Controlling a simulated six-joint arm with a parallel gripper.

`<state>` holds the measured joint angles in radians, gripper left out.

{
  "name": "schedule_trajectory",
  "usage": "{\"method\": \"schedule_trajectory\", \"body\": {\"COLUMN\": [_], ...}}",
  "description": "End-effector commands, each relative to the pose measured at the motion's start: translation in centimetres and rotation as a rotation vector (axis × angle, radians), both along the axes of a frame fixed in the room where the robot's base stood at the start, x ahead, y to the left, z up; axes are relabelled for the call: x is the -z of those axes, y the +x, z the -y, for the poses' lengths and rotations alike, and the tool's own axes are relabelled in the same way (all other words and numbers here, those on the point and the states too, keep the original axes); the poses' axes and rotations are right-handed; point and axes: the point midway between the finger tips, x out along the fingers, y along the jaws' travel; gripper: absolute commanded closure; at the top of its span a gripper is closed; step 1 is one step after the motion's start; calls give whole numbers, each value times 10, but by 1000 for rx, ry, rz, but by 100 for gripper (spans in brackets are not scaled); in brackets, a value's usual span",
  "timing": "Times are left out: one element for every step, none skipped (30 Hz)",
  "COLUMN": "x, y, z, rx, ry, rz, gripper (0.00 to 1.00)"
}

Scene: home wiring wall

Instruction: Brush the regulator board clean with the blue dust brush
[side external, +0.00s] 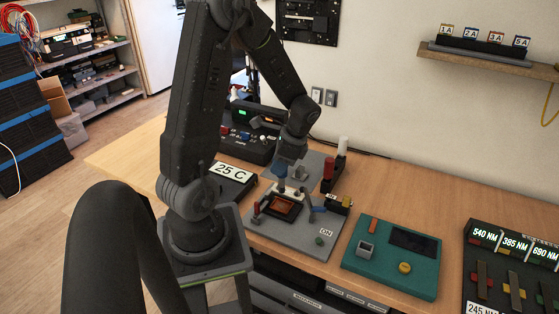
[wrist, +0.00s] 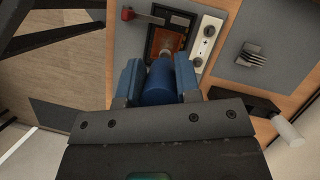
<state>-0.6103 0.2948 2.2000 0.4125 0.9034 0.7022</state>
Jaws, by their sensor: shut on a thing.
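The regulator board (side external: 282,206) is an orange-brown square in a dark frame on a grey panel (side external: 318,250). It also shows at the top of the wrist view (wrist: 170,38). My gripper (wrist: 158,80) is shut on the blue dust brush (wrist: 158,88), whose thick blue handle sits between the two blue fingers. The brush's far end points at the board's near edge. It looks over or touching that edge; I cannot tell which. In the side view the blue of the gripper and brush (side external: 281,171) is just above the board's far side.
A red-handled lever (side external: 256,209) and a white strip (wrist: 207,41) flank the board. A teal box (side external: 392,258) lies to the right, a "25 C" display (side external: 232,172) to the left. Bare wood separates the panel and teal box.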

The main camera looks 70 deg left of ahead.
Motion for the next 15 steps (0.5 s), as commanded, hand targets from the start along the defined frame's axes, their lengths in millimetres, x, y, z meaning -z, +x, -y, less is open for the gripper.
{"method": "schedule_trajectory", "body": {"x": [4, 7, 10, 12, 14, 17, 20, 22, 25, 27, 30, 32, 35, 37, 39], "y": [0, 0, 0, 0, 0, 0, 0, 0, 0, 0, 0, 0, 0, 0, 0], "z": [0, 0, 0, 0, 0, 0, 0, 0, 0, 0, 1, 1, 0, 0, 0], "rx": [1, 1, 1, 1, 0, 0, 1, 1, 0, 0, 0, 0, 0, 1, 1], "ry": [-2, -1, -2, -2, -1, -1, -2, -2, -2, -1, -2, -1, -2, -2, -2], "rz": [-3, -4, -3, -3, -3, -3, -3, -3, -2, -3, -3, -3, -2, -2, -3], "gripper": [93, 93, 93, 93, 93, 93, 93, 93, 93, 93, 93, 93, 93, 93, 93]}}
